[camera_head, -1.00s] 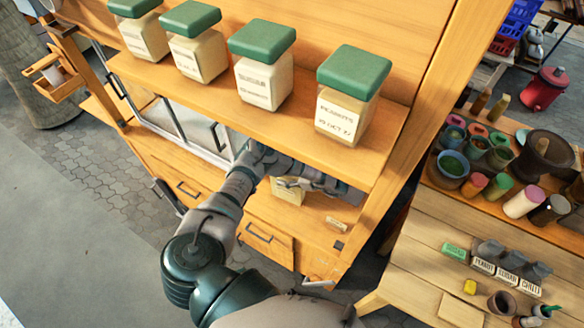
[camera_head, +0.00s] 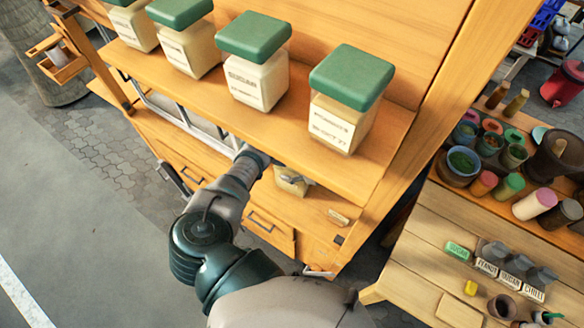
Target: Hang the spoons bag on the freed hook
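My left arm reaches up from the bottom centre and under the front edge of the upper shelf. My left gripper (camera_head: 289,179) is mostly hidden by that shelf. Only a small grey part shows, at a pale yellowish object (camera_head: 293,187) on the lower level. I cannot tell whether they touch, or whether the fingers are open or shut. I cannot make out a spoons bag or the freed hook. A small pale metal piece (camera_head: 319,272) shows at the cabinet's lower right corner; its kind is unclear. My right gripper is not in view.
Several green-lidded jars (camera_head: 342,100) stand along the upper shelf (camera_head: 290,140), above my forearm. A small label block (camera_head: 338,216) lies on the lower level. A wooden bench (camera_head: 430,262) with cups and labelled spice blocks stands at right. Paved floor is clear at left.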

